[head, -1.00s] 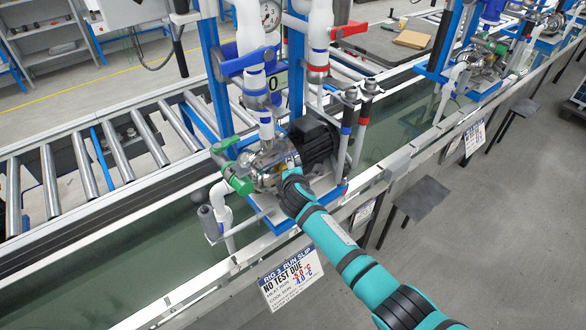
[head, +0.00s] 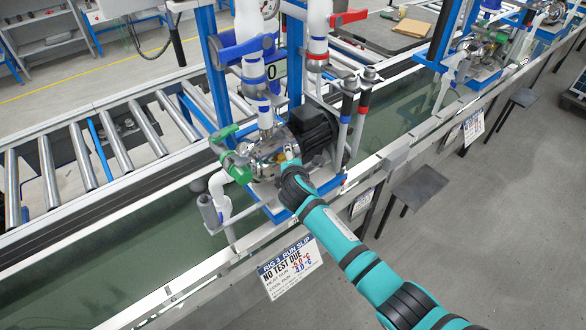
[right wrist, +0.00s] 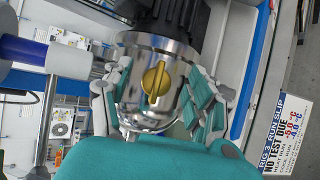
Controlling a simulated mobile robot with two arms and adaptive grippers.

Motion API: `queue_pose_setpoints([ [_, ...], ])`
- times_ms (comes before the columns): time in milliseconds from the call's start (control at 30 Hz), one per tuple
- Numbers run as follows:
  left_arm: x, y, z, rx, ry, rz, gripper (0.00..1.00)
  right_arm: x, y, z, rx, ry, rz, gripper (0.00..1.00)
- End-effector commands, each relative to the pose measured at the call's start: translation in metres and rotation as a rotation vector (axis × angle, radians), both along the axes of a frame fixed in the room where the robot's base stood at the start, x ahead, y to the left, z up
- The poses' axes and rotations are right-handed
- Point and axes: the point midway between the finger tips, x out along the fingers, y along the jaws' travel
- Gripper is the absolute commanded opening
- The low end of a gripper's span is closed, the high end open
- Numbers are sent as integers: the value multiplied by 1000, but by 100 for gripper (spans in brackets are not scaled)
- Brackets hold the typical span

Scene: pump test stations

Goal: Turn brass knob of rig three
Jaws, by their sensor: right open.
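I cannot tell whether the fingers touch the metal. In the head view my right gripper (head: 289,166) is at the front of the rig three pump (head: 266,158) and mostly hides the knob. My left gripper is not in view.
The run slip (head: 290,268) below the pump reads "RIG 3 RUN SLIP" and "NO TEST DUE". A green valve handle (head: 236,168), blue handle (head: 245,48) and red handle (head: 348,17) are near. A roller conveyor (head: 85,155) runs behind. The floor (head: 480,230) at right is mostly clear.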

Motion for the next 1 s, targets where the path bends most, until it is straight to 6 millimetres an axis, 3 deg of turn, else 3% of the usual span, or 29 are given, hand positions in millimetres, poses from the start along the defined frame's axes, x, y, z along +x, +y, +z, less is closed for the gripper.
queue_pose_setpoints([
  [300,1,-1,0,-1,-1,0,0,-57,-1,27,2,0,2,59],
  [500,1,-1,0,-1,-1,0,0,-82,-2,40,1,-1,2,59],
  [1000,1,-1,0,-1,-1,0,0,-89,-2,44,1,-2,1,59],
])
